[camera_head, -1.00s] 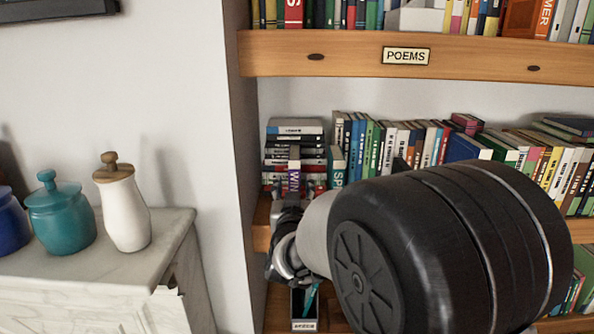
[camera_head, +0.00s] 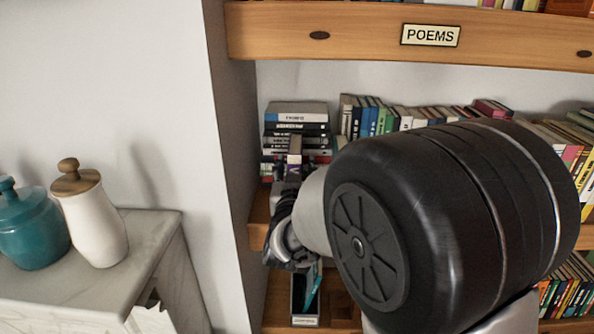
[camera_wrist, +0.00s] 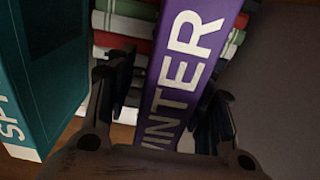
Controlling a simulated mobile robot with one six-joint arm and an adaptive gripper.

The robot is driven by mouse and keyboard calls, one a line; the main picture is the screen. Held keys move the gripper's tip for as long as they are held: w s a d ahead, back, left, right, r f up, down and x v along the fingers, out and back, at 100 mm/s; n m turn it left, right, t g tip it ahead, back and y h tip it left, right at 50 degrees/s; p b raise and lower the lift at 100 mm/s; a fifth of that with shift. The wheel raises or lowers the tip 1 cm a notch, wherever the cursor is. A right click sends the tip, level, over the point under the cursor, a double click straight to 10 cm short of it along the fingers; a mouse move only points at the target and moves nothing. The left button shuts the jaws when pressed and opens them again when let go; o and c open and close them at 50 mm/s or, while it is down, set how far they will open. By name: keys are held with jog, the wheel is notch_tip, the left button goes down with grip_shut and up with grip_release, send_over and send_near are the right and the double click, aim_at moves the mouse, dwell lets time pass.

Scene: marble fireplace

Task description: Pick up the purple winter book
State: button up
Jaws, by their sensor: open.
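The purple winter book (camera_wrist: 183,75) stands upright in the wrist view, its spine facing me with white letters, of which "INTER" is clear. My gripper (camera_wrist: 165,95) is open, with one finger on each side of the book's lower spine. Whether the fingers touch the book cannot be told. In the head view my gripper is mostly hidden behind my wrist and arm.
A teal book (camera_wrist: 35,75) stands close to the left of my gripper. A stack of lying books (camera_head: 297,115) is behind the purple book. The shelf board marked POEMS (camera_head: 340,38) runs above. White (camera_head: 95,222) and teal (camera_head: 32,230) jars stand on a cabinet at left.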

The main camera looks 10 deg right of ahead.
jog(key=shift+s+r, duration=0.1)
jog(key=shift+s, duration=0.05)
jog(key=shift+c, duration=0.3)
grip_shut()
